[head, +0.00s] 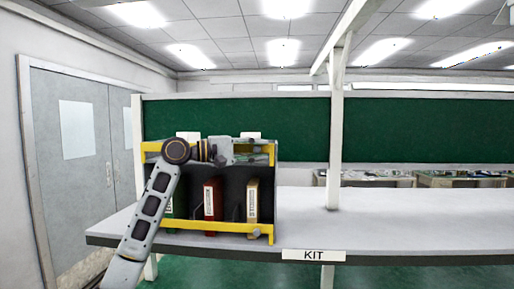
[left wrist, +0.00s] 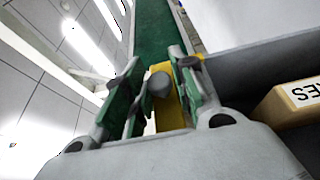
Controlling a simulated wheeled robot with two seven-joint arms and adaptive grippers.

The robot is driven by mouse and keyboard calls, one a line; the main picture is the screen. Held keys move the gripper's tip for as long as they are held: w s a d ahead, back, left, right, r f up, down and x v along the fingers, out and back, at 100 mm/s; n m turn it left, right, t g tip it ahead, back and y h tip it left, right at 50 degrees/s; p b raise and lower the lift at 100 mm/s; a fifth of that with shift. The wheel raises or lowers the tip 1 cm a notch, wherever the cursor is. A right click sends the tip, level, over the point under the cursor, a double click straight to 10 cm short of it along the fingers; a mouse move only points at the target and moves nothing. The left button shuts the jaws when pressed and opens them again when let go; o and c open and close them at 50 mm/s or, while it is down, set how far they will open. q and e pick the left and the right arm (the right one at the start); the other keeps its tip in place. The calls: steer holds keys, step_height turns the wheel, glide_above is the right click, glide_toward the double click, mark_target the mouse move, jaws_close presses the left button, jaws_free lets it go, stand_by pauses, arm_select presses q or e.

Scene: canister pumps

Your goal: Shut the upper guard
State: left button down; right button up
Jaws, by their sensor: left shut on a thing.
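The upper guard (head: 266,148) is a yellow bar along the top of a dark rack (head: 230,172) on the bench. My left gripper (head: 244,151) is at the top right part of the rack, in front of this bar, and hides part of it. In the left wrist view, the green-padded fingers (left wrist: 160,92) are closed around a grey round knob (left wrist: 159,83), with the yellow bar (left wrist: 172,103) right behind it. How far the guard stands open cannot be told. My right gripper is not in view.
A lower yellow bar (head: 222,229) crosses the rack's front bottom. A green, a red (head: 213,200) and a tan binder (head: 252,201) stand inside the rack. The bench (head: 400,220) is clear to the right, with a white post (head: 335,130) and a KIT label (head: 313,255).

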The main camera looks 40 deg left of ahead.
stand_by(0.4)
arm_select(q)
steer(key=c, duration=1.3)
jaws_free()
steer(key=shift+w, duration=0.1)
steer(key=v, duration=1.2)
steer(key=shift+f, duration=0.1)
